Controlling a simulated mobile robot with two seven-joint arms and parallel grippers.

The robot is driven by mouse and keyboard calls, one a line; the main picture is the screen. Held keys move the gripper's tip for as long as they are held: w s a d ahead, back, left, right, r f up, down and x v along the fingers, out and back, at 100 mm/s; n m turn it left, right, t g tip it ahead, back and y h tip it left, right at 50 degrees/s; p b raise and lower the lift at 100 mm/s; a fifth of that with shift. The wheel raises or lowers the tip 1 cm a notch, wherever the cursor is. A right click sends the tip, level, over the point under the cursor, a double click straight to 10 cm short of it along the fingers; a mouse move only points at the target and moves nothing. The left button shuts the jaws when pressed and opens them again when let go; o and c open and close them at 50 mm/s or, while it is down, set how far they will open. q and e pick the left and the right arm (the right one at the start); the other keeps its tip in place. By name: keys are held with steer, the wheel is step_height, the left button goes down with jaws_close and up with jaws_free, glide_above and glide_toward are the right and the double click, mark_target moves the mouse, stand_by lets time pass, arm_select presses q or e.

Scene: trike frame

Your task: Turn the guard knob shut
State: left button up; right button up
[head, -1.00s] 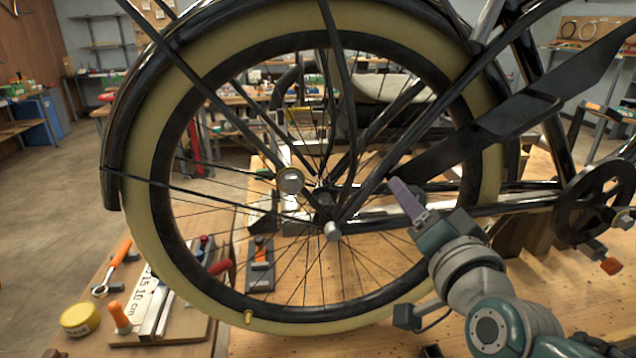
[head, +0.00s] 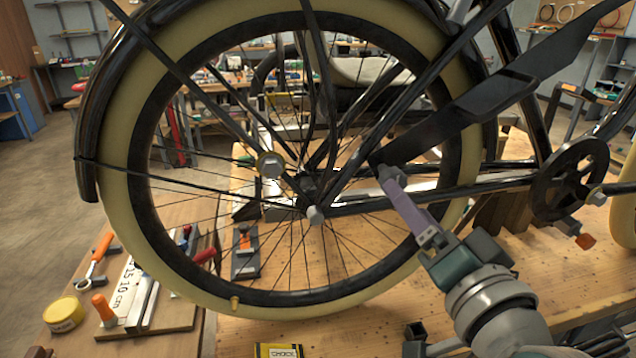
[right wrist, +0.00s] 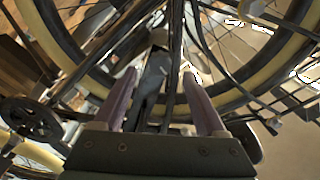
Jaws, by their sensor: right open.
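The black chain guard (head: 470,125) runs up to the right from beside the rear wheel. A small grey knob-like part (head: 390,174) shows at its lower left end, partly hidden by my gripper; I take it for the guard knob. My right gripper (head: 392,186) reaches up from the lower right, with its purple fingertips at this part. In the right wrist view the fingers (right wrist: 159,76) are apart, with a pale grey part (right wrist: 158,38) beyond and between their tips. Contact and the knob's turn angle cannot be told. My left gripper is not in view.
The spoked rear wheel (head: 146,215) with cream tyre stands close around the gripper. A grey axle nut (head: 315,215) and a round disc (head: 270,164) are left of it. The crank ring (head: 570,180) is at right. Tools lie on a board at lower left.

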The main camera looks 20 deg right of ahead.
steer(key=shift+v, duration=1.4)
steer(key=s+a+f+n+g+y, duration=0.3)
steer(key=a+n+g+y, duration=0.3)
steer(key=a+n, duration=0.2)
steer(key=s+f+n+g+h, duration=0.2)
steer(key=s+n+g, duration=0.45)
steer(key=s, duration=0.75)
step_height(320, 180, up, 30)
steer(key=m+g+p, duration=0.1)
steer(key=p, duration=2.9)
steer(key=shift+s+d, duration=0.3)
steer(key=shift+s, duration=0.05)
steer(key=shift+g, duration=0.25)
